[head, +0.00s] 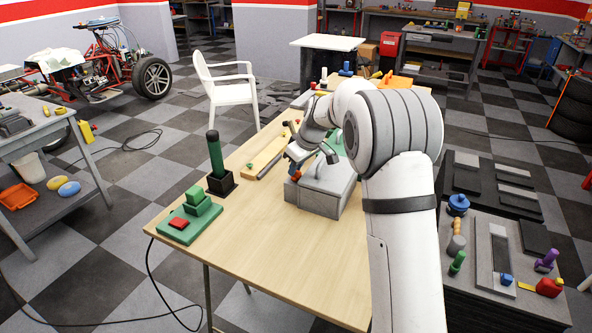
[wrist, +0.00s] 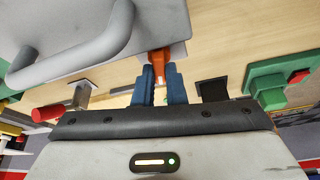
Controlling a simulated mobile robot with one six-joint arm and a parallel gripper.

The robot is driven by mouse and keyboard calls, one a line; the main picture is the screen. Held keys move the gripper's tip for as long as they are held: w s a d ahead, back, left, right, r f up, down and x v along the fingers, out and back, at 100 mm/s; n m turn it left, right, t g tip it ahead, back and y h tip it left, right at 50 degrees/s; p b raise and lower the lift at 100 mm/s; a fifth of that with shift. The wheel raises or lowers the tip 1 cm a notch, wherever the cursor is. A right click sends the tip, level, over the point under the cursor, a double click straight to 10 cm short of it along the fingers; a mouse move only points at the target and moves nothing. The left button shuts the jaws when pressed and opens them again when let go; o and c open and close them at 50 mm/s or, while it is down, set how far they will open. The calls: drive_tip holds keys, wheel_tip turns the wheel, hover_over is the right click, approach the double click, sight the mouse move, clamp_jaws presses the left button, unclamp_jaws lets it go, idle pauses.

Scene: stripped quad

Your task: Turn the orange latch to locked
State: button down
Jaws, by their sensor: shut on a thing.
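The orange latch (wrist: 159,58) sits at the edge of a grey box, which has a curved handle on its face in the wrist view (wrist: 60,62). My gripper (wrist: 160,76) has its blue fingers on either side of the latch and is shut on it. In the head view a small orange part of the latch (head: 296,176) shows at the left side of the grey box (head: 318,198), below my gripper (head: 298,166). My arm hides part of the box's far right side. The latch's exact angle is hard to tell.
The box stands on a wooden table (head: 255,235). A green stepped block with a red button (head: 190,215) and a green post on a black base (head: 216,165) stand to the left. A wooden board (head: 264,157) lies behind. The table's front is clear.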

drive_tip(key=m+t+h, duration=0.1)
drive_tip(key=m, duration=0.3)
drive_tip(key=shift+a, duration=0.1)
drive_tip(key=shift+m+t+h+b, duration=0.35)
drive_tip(key=shift+m+h, duration=0.75)
drive_tip(key=shift+m, duration=1.3)
drive_tip(key=c, duration=1.5)
unclamp_jaws()
